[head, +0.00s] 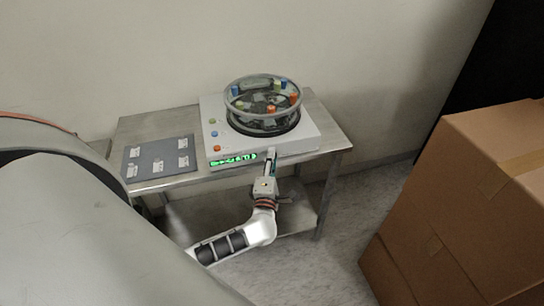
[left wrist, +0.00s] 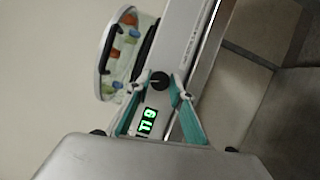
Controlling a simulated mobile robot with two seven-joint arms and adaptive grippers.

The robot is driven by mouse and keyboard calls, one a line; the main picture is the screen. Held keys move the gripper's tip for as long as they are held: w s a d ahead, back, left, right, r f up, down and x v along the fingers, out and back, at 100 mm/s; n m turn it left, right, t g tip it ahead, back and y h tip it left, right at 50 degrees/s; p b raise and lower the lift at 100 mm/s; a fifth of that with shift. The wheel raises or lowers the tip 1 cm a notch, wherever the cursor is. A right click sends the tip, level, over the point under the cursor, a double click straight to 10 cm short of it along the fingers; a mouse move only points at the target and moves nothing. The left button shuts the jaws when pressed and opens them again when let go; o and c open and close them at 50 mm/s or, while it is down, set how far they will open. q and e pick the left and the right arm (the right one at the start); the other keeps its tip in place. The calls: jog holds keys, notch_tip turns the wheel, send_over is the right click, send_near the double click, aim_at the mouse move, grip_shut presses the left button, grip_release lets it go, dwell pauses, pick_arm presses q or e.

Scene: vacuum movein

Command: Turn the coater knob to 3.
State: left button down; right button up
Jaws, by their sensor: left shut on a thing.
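The coater (head: 215,130) is a white box on a metal table, with a clear round chamber (head: 262,97) on top. It also shows in the left wrist view (left wrist: 190,30). Its black round knob (left wrist: 160,81) sits on the front face beside a green lit display (left wrist: 147,122), whose digits I cannot read surely. My left gripper (head: 271,155) is at the coater's front face, right of the display. In the left wrist view its teal fingers (left wrist: 159,84) are closed on the knob, one on each side. In the head view the gripper hides the knob. My right gripper is out of view.
The metal table (head: 160,122) carries a grey mat (head: 142,165) with several small pale pieces, left of the coater. Brown cardboard boxes (head: 460,190) stand at the right. The floor between table and boxes is clear. A wall is behind.

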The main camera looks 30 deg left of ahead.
pick_arm(q)
jog(key=shift+d, duration=0.1)
jog(key=c, duration=1.8)
grip_release()
jog(key=v, duration=1.2)
